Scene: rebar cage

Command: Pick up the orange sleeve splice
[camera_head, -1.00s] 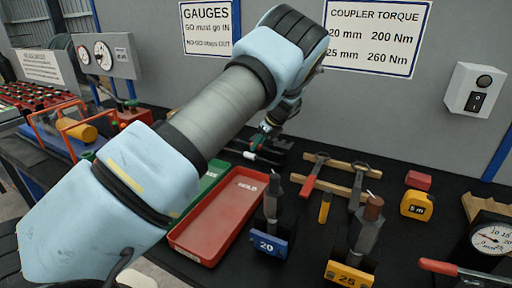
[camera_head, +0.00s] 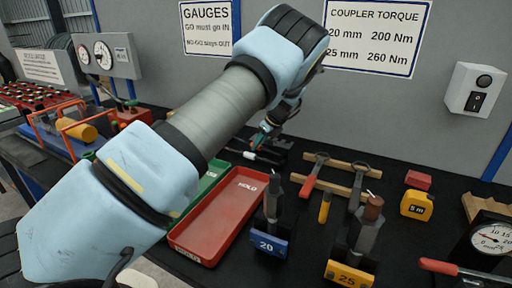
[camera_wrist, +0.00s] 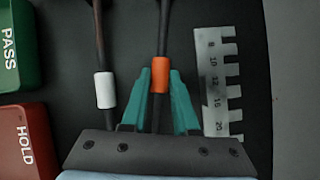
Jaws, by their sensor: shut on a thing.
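The orange sleeve splice (camera_wrist: 161,75) is a short orange cylinder around a dark bar in the wrist view. My gripper (camera_wrist: 162,88) has teal fingers on both sides of this bar, with their tips at the lower part of the orange sleeve. The fingers are closed in on it.
A white sleeve (camera_wrist: 105,90) on a second dark bar lies just left of my gripper. A notched metal gauge (camera_wrist: 220,85) lies close on the right. The green PASS tray (camera_wrist: 20,45) and red HOLD tray (camera_wrist: 28,140) are at the left.

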